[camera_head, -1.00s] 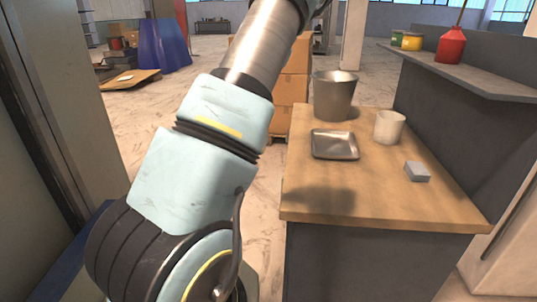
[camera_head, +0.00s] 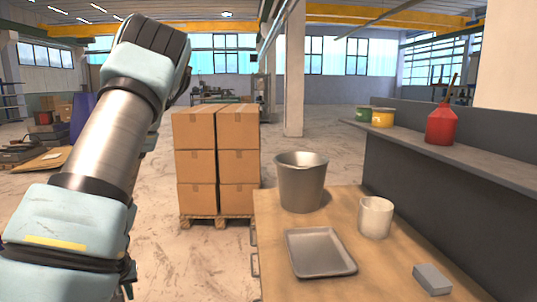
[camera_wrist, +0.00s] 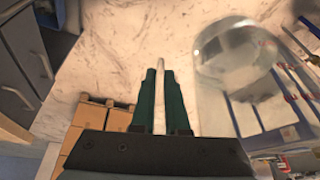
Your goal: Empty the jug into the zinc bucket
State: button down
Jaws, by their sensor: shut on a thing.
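The zinc bucket (camera_head: 300,185) stands upright at the far left corner of the wooden worktop in the head view; its inside is mostly hidden. In the wrist view, my gripper (camera_wrist: 160,98) has its green fingers shut on a thin pale strip that looks like the handle of the jug. The clear jug (camera_wrist: 238,85) is see-through and shows to the right of the fingers. I cannot tell what is in it. The gripper and the jug are out of the head view, where only my arm shows at the left.
On the wooden worktop (camera_head: 335,205) are a metal tray (camera_head: 320,252), a white cup (camera_head: 375,217) and a grey block (camera_head: 432,279). A shelf (camera_head: 450,160) at the right holds a red container (camera_head: 441,127) and two tins. Stacked boxes (camera_head: 217,160) stand on a pallet behind the worktop.

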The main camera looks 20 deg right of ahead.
aim_at(301, 176)
jog(key=i+j, duration=0.1)
jog(key=i, duration=1.05)
jog(key=i+j+z, duration=0.1)
jog(key=i+z, duration=0.25)
jog(key=i+j+z, duration=0.2)
jog(key=i+z, duration=0.2)
jog(key=i+j+z, duration=0.35)
jog(key=k+l, duration=0.05)
jog(key=k, duration=0.05)
